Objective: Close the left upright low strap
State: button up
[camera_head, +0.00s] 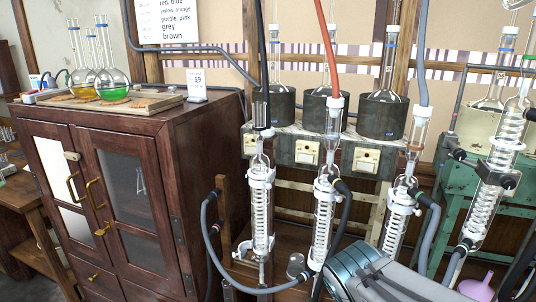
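The left upright condenser (262,215) is a clear glass column with a coil inside, standing in front of the wooden bench. A white upper strap (262,177) sits around its top part. Near its lower end is a white low strap (241,250), with a loop sticking out to the left of the glass; it looks swung open, but it is small. A grey and teal part of my arm (370,272) fills the bottom middle-right. My gripper's fingers do not show.
Middle (325,215) and right (400,205) upright condensers stand close by, with dark hoses (211,235) looping between them. A tilted condenser (492,170) is at the far right. A dark wooden cabinet (135,190) stands left. A pink funnel (478,288) is at bottom right.

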aim_at(242, 249)
jog(key=z, duration=0.05)
jog(key=k, duration=0.5)
jog(key=u, duration=0.9)
jog(key=i, duration=0.65)
jog(key=z, duration=0.3)
